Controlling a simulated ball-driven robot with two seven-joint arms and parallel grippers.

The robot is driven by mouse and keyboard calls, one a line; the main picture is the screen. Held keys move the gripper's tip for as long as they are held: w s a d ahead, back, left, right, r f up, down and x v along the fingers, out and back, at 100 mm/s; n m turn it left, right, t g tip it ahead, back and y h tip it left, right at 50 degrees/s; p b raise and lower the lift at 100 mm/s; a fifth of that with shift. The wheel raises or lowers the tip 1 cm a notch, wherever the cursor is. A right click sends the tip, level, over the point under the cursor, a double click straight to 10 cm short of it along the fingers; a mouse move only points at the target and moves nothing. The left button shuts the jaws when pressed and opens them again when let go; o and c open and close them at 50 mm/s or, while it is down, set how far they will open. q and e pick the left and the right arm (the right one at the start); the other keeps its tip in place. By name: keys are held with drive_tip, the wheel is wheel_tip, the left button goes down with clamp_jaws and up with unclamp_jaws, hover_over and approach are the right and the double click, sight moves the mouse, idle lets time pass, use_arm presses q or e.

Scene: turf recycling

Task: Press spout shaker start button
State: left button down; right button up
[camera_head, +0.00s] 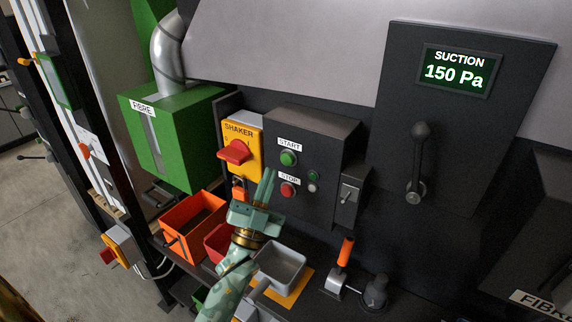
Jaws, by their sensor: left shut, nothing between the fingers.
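The green start button (288,158) sits under a START label on a dark control box (318,140). The red stop button (288,190) is below it, beside a small round green item (312,176). My left gripper (267,175) is shut and empty. Its fingers point up, with the tips a little below and left of the start button in the picture. I cannot tell how far the tips are from the panel. A yellow SHAKER switch box (243,142) with a red rotary handle is left of the control box. My right gripper is out of view.
An orange bin (195,228), a partly hidden red bin (217,243) and a grey tray (280,266) stand below. An orange-handled lever (345,252) is at right. A toggle switch (349,193) is on the box's right. A dark panel (450,120) displays SUCTION 150 Pa.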

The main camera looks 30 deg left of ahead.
sight(285, 155)
use_arm(q)
drive_tip(key=shift+w+d+b, duration=0.1)
drive_tip(key=shift+w+b, duration=0.4)
drive_tip(key=shift+w, duration=0.95)
idle(1.0)
drive_tip(key=shift+w, duration=0.4)
drive_tip(key=shift+w+d+b, duration=0.1)
drive_tip(key=shift+w+b, duration=0.35)
drive_tip(key=shift+b, duration=0.05)
idle(0.5)
drive_tip(key=shift+s+r, duration=0.1)
drive_tip(key=shift+s, duration=0.05)
drive_tip(key=shift+s+p, duration=0.45)
drive_tip(key=shift+s, duration=0.25)
drive_tip(key=shift+s, duration=0.1)
